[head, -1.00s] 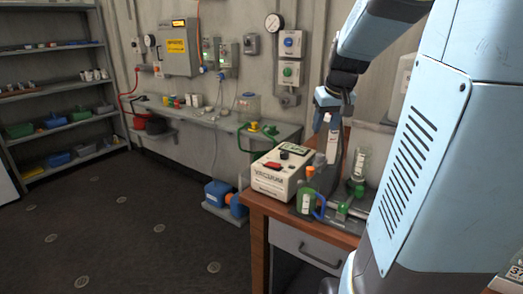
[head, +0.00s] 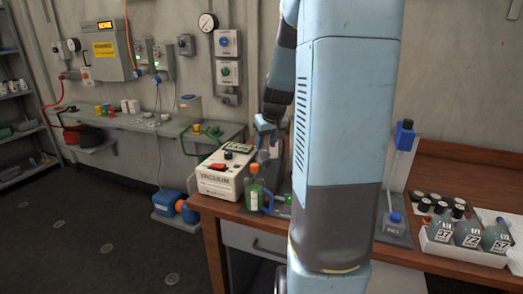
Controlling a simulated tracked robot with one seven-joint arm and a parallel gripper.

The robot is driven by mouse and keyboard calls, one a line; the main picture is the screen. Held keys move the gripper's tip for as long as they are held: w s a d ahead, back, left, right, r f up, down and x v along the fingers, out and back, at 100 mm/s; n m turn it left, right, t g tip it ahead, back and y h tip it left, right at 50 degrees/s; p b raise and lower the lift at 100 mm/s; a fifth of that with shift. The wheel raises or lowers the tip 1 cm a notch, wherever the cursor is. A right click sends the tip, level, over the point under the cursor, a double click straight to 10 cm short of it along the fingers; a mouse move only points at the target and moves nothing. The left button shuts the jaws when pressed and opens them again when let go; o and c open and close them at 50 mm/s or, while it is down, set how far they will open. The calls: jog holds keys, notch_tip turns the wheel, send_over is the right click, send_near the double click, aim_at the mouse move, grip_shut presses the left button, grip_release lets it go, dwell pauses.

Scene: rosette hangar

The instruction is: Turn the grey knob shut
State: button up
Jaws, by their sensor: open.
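I cannot make out a grey knob for certain. A white vacuum box (head: 213,184) stands on the left end of the wooden bench, with a red switch (head: 219,167) and a small dark knob (head: 228,155) on top. My gripper (head: 264,152) points down just right of the box, above the bench. It is open, and I see nothing held in it. My arm hides the middle of the bench and whatever stands behind it.
A green container (head: 254,200) with an orange top stands right of the box. A blue-capped stand (head: 403,138), dark caps and a white tray of labelled bottles (head: 455,250) are on the right. Open floor (head: 110,240) lies left.

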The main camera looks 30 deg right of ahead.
aim_at(264, 151)
jog(key=shift+x, duration=1.75)
